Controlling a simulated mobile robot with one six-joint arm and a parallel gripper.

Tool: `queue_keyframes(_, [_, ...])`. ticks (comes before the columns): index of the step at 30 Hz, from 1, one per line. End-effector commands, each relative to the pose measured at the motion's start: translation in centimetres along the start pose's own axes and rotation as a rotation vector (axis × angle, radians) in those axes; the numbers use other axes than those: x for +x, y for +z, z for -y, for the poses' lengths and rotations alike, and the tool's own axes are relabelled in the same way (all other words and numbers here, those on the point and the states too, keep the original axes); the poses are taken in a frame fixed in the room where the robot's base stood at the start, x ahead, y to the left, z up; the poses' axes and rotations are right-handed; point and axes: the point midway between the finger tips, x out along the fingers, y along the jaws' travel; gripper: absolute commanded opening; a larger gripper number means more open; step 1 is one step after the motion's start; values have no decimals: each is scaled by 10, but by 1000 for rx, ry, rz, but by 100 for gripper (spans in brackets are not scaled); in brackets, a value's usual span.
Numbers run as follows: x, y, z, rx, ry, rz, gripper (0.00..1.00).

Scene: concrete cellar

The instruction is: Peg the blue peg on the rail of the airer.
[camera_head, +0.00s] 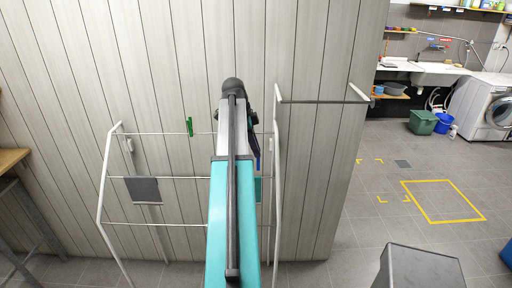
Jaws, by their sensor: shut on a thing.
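The airer (103,190) is a white frame with several thin rails, standing in front of the plank wall. Its upper rail (160,134) runs behind my arm. A green peg (190,127) sits upright on that rail, left of my arm. My gripper (254,138) is at the far end of my arm, partly hidden by it, near the right end of the upper rail. It is shut on the blue peg (257,156), a narrow dark blue strip. I cannot tell whether the peg touches the rail.
A grey cloth (142,190) hangs on the airer's middle rail. A teal patch (258,189) shows right of my arm. A grey box (418,268) stands at the front right. Tiled floor with yellow markings (443,200) lies open at right.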

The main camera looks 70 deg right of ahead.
Motion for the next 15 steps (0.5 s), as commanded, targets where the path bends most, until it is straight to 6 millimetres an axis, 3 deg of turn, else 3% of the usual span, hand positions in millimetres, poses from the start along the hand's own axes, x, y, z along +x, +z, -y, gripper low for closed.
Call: queue_keyframes(15, [32,9,1,0,0,0,0])
